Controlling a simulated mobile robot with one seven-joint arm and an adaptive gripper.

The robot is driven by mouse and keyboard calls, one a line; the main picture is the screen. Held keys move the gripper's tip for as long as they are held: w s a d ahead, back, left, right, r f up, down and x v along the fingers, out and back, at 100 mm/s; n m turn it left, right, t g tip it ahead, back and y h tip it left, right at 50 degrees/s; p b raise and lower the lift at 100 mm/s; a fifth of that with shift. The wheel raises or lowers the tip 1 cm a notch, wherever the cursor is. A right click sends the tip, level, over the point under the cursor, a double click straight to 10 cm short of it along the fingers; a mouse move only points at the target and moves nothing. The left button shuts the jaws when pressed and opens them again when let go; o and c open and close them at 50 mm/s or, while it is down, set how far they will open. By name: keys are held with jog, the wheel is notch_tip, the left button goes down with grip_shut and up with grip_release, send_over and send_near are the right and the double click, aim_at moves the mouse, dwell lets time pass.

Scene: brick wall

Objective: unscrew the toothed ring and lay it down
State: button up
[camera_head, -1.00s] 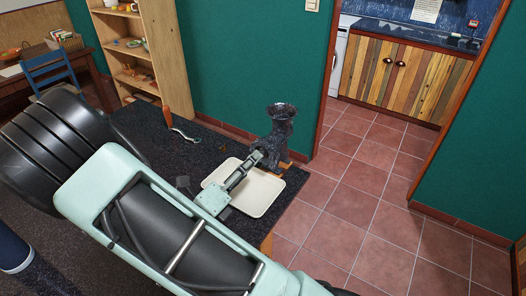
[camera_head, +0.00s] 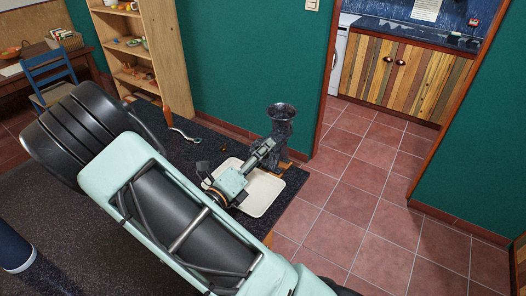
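A dark speckled meat grinder (camera_head: 281,121) stands upright at the far edge of the dark worktop, its hopper opening upward. My gripper (camera_head: 266,148) reaches it from the lower left, with its fingertips at the grinder's front end. The toothed ring is not distinguishable there; the fingers and the small scale hide it. I cannot tell whether the fingers are closed around it or only beside it. A pale tray (camera_head: 265,193) lies on the worktop below the grinder, partly covered by my gripper.
A crank with an upright brown handle (camera_head: 168,117) lies on the worktop left of the grinder. A wooden shelf (camera_head: 160,50) stands behind it. The worktop (camera_head: 201,140) is mostly clear between crank and tray. A doorway opens at the right onto a tiled floor (camera_head: 350,190).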

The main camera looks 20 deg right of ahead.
dwell(0.5)
jog(key=shift+c, duration=0.2)
jog(key=c, duration=1.2)
jog(key=n+p, duration=0.6)
jog(key=n, duration=1.4)
jog(key=shift+a+n, duration=0.1)
jog(key=shift+n, duration=0.3)
